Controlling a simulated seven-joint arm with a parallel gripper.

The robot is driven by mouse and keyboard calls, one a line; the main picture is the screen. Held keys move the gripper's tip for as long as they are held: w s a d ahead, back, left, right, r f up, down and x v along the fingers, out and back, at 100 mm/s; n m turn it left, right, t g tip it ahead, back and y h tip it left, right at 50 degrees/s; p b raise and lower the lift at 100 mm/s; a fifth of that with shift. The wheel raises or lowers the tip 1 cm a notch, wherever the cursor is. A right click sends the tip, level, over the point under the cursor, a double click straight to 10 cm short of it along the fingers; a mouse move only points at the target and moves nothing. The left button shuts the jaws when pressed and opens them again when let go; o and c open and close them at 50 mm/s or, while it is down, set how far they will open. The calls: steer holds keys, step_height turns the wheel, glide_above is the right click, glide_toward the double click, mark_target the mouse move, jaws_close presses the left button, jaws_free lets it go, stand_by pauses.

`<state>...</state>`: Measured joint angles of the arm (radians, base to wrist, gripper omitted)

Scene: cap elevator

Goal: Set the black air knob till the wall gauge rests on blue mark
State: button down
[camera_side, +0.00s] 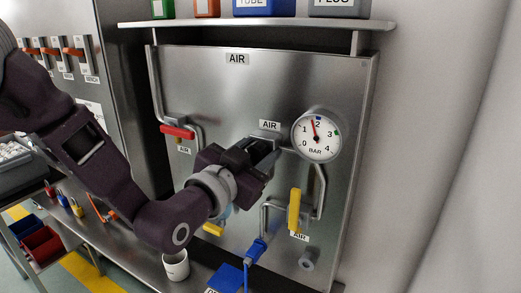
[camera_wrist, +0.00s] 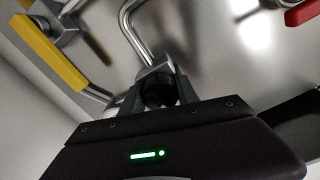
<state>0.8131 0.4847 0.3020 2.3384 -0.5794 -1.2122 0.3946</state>
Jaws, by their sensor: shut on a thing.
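The round white wall gauge (camera_side: 325,148) reads 0 to 4 BAR. Its red needle points up and slightly left, just short of the 2. A small blue mark (camera_side: 318,117) sits at the top of the dial by the 2, and the needle tip lies a little to its left. A green mark sits farther right. My gripper (camera_side: 266,150) is at the panel below the AIR label, left of the gauge. In the wrist view my gripper (camera_wrist: 157,90) is shut on the black air knob (camera_wrist: 158,94). In the side view the fingers hide the knob.
A red-handled valve (camera_side: 177,132) is on the panel's left. A yellow lever (camera_side: 294,209) stands upright below the gauge, with a blue hose fitting (camera_side: 256,251) beside it. A white cup (camera_side: 176,265) stands on the bench under my arm. A shelf (camera_side: 270,22) with bins runs above.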

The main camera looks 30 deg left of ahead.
steer(key=shift+m, duration=1.9)
steer(key=c, duration=0.9)
jaws_free()
steer(key=s, duration=0.7)
